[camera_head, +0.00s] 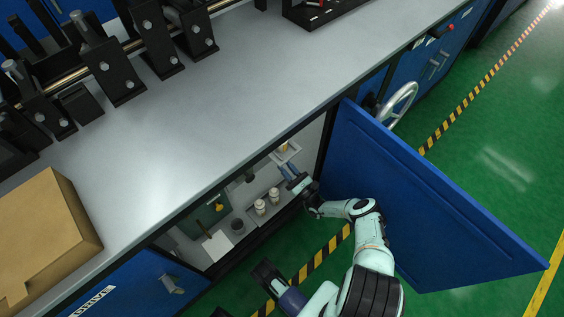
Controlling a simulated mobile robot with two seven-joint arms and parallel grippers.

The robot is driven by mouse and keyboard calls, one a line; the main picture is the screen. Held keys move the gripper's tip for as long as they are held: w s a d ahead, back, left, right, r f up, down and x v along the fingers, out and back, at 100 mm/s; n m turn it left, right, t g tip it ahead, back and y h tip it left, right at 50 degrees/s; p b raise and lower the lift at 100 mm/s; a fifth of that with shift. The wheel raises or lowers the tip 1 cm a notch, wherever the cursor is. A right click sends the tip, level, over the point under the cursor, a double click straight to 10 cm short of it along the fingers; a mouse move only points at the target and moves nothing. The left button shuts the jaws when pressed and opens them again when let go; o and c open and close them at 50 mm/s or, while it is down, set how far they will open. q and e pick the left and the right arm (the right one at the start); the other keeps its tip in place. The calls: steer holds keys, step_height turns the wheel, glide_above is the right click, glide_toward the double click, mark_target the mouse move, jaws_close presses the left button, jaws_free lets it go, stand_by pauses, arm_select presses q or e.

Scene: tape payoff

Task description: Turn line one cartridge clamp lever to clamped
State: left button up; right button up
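An open cabinet under the bench holds small fittings. A small brass-coloured piece (285,147) stands on a pale bracket at the back right of the opening; I cannot tell whether it is the cartridge clamp lever. My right gripper (288,170) reaches into the opening just below this piece, its two bluish fingers apart and nothing seen between them. Two white-capped cartridge-like cylinders (267,202) stand on a shelf below it. A yellow knob (218,206) shows on a dark green box at the left. My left gripper (266,275) is low in front of the cabinet, its fingers unclear.
The blue cabinet door (430,210) stands wide open close beside my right arm. The grey bench top (200,120) overhangs the opening. A cardboard box (45,240) and black roller brackets (115,75) are on it. A handwheel (400,101) shows behind the door.

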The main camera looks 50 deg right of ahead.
arm_select(q)
steer(key=shift+w+d+r, duration=0.1)
steer(key=shift+w+r, duration=0.2)
steer(key=shift+w, duration=0.05)
arm_select(e)
steer(key=v, duration=1)
